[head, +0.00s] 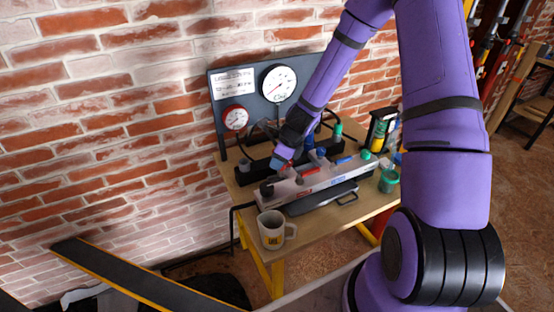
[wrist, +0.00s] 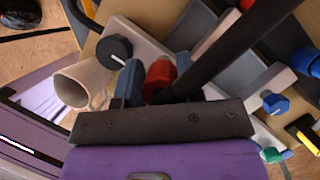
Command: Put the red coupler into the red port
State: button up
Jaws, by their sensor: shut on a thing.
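My gripper (head: 281,160) is over the left part of the grey manifold block (head: 330,182) on the workbench. In the wrist view, its two blue fingertips (wrist: 157,72) are shut on the red coupler (wrist: 158,78). A thick black hose (wrist: 215,55) runs up to the right beside the coupler. The manifold carries a red lever (head: 308,172), a red label and a blue label. The red port cannot be made out; the gripper and coupler may hide it. I cannot tell whether the coupler touches the block.
A beige mug (head: 271,232) stands at the bench's front left. A black knob (wrist: 115,48) is close to the left fingertip. A green cup (head: 388,181) stands at the right. A gauge board (head: 262,110) and black hoses stand behind, against the brick wall.

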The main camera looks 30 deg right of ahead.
jog(key=shift+r, duration=3.75)
jog(key=w+d, duration=0.3)
jog(key=w, duration=0.6)
jog(key=shift+d, duration=0.4)
jog(key=shift+w, duration=0.15)
jog(key=shift+w+d, duration=0.3)
jog(key=shift+w, duration=0.45)
jog(key=shift+w+d, duration=0.35)
jog(key=shift+w, duration=0.45)
jog(key=shift+w+d, duration=0.3)
jog(key=shift+w, duration=0.45)
